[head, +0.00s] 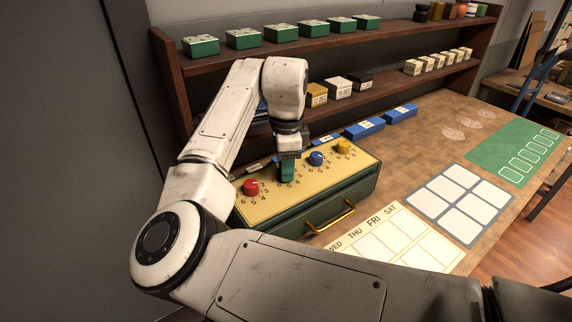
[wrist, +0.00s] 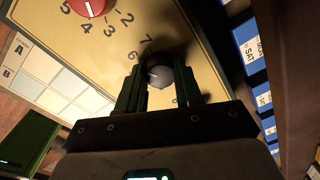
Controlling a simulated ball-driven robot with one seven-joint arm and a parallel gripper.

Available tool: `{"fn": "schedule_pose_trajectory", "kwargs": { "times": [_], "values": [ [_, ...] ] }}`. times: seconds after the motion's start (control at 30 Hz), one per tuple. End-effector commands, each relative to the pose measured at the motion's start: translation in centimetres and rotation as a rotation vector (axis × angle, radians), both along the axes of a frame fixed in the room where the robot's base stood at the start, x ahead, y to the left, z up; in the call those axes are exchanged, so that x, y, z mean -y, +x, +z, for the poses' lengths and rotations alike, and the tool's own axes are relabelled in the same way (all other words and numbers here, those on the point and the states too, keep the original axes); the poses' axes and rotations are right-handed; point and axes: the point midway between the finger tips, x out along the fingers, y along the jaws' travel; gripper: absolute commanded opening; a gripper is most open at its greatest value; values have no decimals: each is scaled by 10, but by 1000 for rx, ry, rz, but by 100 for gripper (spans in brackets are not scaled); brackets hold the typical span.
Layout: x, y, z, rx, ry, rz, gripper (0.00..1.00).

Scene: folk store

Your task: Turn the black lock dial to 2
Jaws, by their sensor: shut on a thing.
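The black lock dial (wrist: 160,77) shows as a dark grey round knob in the wrist view, between the two green fingers of my gripper (wrist: 158,88). The fingers are shut on it, one on each side. A small pale mark shows on the knob's left side. A 7 and a 6 are visible near it; the fingers cover other numbers around it. In the head view my gripper (head: 288,172) points down onto the yellow lock panel (head: 275,205) of the green box, between the red and blue dials, and hides the black dial.
The red dial (head: 250,187) is left of my gripper; the blue dial (head: 317,158) and yellow dial (head: 342,147) are to its right. A brass handle (head: 331,217) is on the box front. A calendar sheet (head: 400,240) and blue boxes (head: 364,129) lie nearby.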

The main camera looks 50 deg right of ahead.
Motion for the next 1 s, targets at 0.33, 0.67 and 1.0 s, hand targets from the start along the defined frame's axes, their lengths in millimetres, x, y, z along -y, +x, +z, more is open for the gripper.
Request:
{"fn": "schedule_pose_trajectory", "kwargs": {
  "times": [0.33, 0.67, 1.0],
  "values": [
    [0, 0, 0, -2, 0, 12, 4],
    [1, -1, 3, -6, -2, 160, 4],
    [1, -1, 5, -6, 0, 470, 4]
  ]
}}
